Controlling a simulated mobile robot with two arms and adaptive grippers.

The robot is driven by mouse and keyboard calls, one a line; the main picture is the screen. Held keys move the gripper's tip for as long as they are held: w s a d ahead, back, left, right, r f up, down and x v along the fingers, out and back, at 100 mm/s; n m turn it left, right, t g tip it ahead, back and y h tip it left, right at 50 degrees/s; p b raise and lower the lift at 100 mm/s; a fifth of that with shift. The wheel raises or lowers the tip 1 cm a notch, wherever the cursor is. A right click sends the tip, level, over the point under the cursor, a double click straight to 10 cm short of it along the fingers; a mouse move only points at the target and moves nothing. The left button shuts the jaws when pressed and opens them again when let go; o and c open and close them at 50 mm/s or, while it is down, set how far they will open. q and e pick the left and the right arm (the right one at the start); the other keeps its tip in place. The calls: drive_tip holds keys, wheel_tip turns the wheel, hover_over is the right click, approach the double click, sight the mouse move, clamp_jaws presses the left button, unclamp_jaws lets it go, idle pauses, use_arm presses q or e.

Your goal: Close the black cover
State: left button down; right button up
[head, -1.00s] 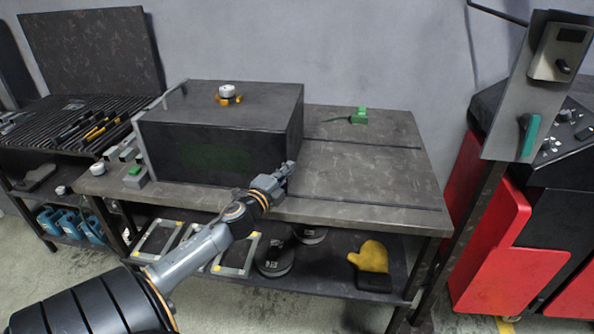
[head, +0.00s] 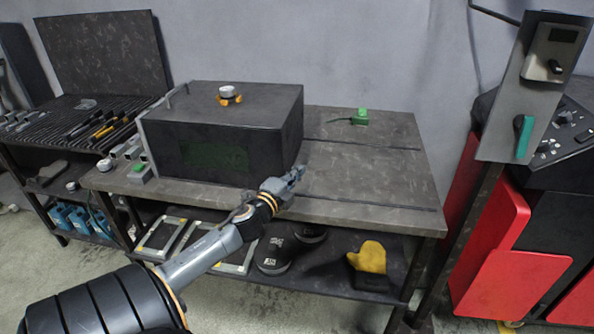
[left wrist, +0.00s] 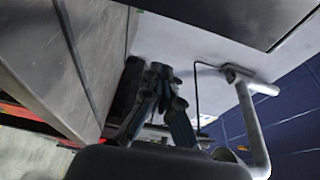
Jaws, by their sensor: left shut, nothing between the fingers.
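The black cover (head: 235,110) appears as a dark, box-shaped hood on the left half of the workbench, with a faintly green front panel. A grey bar handle (head: 176,93) is at its left end. I cannot tell how far it is open. My left gripper (head: 298,172) is at the right front corner of the hood, over the bench's front part, fingers together and empty. Whether it touches the hood is unclear. In the left wrist view, the closed fingers (left wrist: 160,72) point up toward a pale surface. My right gripper is not in view.
The workbench (head: 375,175) is mostly clear on the right, with a small green item (head: 361,117) at the back. A lower shelf holds a yellow glove (head: 372,257). A control panel (head: 530,90) stands at right. In the left wrist view, a grey pipe (left wrist: 252,125) is near the fingers.

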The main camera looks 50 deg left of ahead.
use_arm(q)
drive_tip(key=a+v, duration=0.1)
drive_tip(key=v, duration=0.7)
drive_tip(key=shift+s+f+b, duration=0.15)
drive_tip(key=shift+s+b, duration=0.25)
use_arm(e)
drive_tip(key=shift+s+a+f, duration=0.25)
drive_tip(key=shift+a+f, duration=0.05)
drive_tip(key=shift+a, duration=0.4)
